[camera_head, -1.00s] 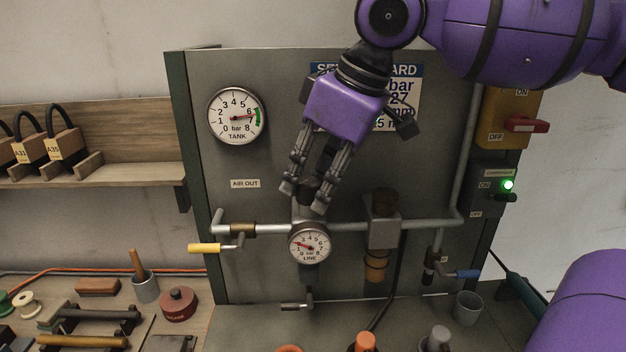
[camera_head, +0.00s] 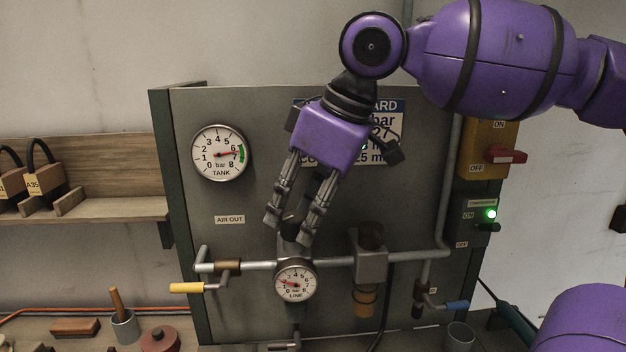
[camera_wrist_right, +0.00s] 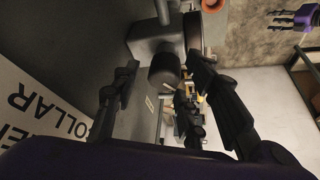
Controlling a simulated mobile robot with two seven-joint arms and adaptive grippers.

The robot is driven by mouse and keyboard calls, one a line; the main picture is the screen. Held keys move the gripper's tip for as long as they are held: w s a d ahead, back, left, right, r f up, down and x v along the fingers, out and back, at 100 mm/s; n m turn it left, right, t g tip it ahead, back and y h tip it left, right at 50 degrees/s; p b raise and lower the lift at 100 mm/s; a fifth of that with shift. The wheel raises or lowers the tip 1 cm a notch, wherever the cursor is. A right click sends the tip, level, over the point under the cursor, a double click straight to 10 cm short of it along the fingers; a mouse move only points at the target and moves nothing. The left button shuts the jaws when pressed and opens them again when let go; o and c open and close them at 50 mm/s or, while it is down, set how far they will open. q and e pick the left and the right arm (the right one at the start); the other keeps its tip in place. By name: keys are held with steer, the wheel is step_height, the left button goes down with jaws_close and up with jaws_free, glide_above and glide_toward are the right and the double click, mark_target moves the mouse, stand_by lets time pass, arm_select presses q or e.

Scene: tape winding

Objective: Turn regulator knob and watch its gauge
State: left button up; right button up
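The regulator's dark knob (camera_head: 290,228) stands above the round LINE gauge (camera_head: 295,284) on the grey panel's pipe. My right gripper (camera_head: 288,232) reaches down from above, its fingers on either side of the knob. In the right wrist view the knob (camera_wrist_right: 165,72) lies between the spread fingers, with gaps visible, so the gripper looks open; contact cannot be seen. The LINE needle points left, at roughly 1 to 2 bar. My left gripper (camera_wrist_right: 292,18) shows small in the right wrist view's upper right corner, away from the knob; its opening is unclear.
The TANK gauge (camera_head: 221,153) reads a little above 6. A yellow-handled valve (camera_head: 187,288) is left of the regulator. A filter with an amber bowl (camera_head: 365,303) and a blue-handled valve (camera_head: 457,305) are to its right. A red switch handle (camera_head: 506,157) is farther right.

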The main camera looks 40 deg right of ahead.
steer(key=v, duration=1.1)
steer(key=shift+f, duration=0.1)
stand_by(1.8)
